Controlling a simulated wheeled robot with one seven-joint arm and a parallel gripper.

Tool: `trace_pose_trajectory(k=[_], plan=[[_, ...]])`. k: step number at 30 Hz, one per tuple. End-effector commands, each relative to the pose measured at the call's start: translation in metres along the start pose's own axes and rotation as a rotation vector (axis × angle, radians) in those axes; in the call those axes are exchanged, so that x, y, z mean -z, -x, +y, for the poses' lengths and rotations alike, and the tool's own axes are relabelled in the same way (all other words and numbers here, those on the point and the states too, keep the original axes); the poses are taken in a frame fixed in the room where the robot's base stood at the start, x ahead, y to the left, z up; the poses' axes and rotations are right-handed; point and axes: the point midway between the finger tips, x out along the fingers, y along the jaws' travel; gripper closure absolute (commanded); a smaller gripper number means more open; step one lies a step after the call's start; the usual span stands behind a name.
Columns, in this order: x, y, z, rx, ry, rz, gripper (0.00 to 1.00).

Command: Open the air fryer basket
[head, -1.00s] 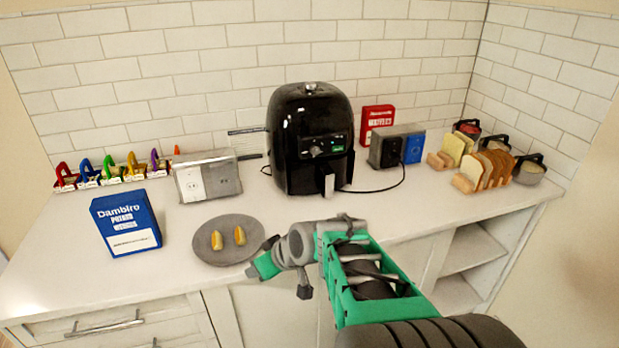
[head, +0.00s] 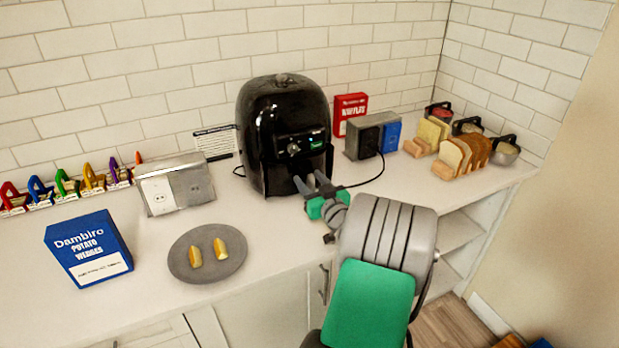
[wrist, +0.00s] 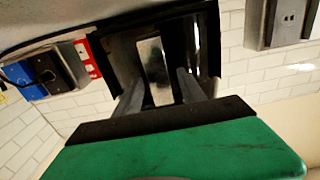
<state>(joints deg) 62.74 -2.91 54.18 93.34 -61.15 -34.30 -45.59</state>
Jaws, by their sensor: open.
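The black air fryer (head: 270,125) stands upright on the counter against the tiled wall. Its basket front is at the lower part, facing me, and looks shut. My gripper (head: 311,183) is at the lower front of the fryer, its two grey fingers open and pointing at the basket handle. In the wrist view my gripper (wrist: 157,88) has its fingers apart, with the pale, shiny basket handle (wrist: 153,68) showing between them. I cannot tell whether either finger touches the handle. In the head view the fingers largely hide the handle.
A grey plate (head: 180,262) with two potato wedges (head: 207,250) and a blue box (head: 88,250) lie to the left. A metal outlet box (head: 176,186) stands left of the fryer. A black cord (head: 362,183) runs right.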

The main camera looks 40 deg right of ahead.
Motion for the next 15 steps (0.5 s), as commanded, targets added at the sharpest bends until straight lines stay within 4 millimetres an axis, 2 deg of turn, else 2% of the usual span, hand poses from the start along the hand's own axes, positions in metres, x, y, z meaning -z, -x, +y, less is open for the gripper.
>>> trace_pose_trajectory(k=[7,15], plan=[[-0.0006,-0.0015,-0.0001,0.0,0.0,-0.001,0.54],[-0.0006,-0.0013,-0.0001,0.0,0.0,-0.001,0.76]])
